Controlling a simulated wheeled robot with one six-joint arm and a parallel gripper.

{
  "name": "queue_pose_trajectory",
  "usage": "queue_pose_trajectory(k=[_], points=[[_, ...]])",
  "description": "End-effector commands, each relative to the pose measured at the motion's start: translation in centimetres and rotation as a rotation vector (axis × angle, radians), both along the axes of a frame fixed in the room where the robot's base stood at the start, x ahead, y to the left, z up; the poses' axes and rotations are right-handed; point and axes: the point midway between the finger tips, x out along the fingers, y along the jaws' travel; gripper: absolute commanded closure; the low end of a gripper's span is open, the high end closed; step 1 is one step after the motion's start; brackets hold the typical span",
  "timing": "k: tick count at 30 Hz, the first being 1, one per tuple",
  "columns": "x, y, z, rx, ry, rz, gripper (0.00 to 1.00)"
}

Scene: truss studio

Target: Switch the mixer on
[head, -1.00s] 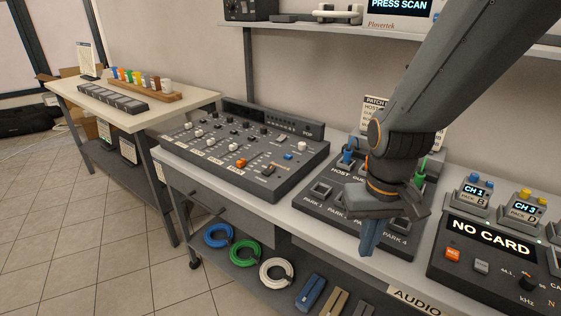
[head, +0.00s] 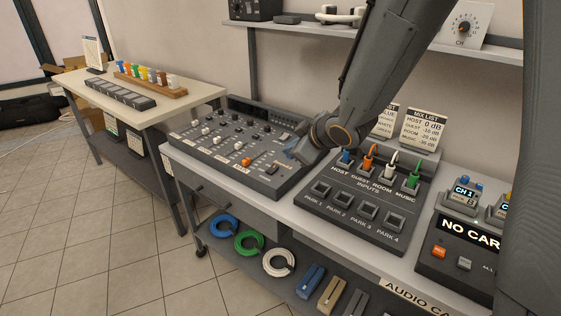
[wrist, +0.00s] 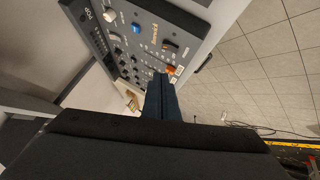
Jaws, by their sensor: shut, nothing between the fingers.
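The mixer (head: 222,153) is a dark grey desk with knobs, white faders and an orange fader cap, on the workbench at centre. The display strip along its back edge looks dark. A dark rocker-like switch (head: 271,169) sits near its front right corner; it also shows in the wrist view (wrist: 169,46). My gripper (head: 291,155) is shut and empty over the mixer's right edge, behind and right of the switch. In the wrist view the closed blue fingers (wrist: 160,79) point at the panel. I cannot tell whether they touch it. My arm hides part of the mixer's back right.
The patch panel (head: 310,215) with coloured plugs stands close right of the mixer. A "NO CARD" recorder (head: 462,262) is further right. A shelf (head: 300,34) runs above the bench. A side table (head: 200,92) stands left. The floor in front is clear.

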Motion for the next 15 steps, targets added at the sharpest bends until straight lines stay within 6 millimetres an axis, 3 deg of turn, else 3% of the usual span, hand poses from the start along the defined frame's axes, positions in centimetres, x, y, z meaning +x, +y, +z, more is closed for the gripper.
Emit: queue_pose_trajectory(k=[8,15], points=[[0.4,0.2,-0.5,-0.001,0.003,-0.002,1.0],[2.5,1.4,-2.7,-0.001,0.004,-0.002,1.0]])
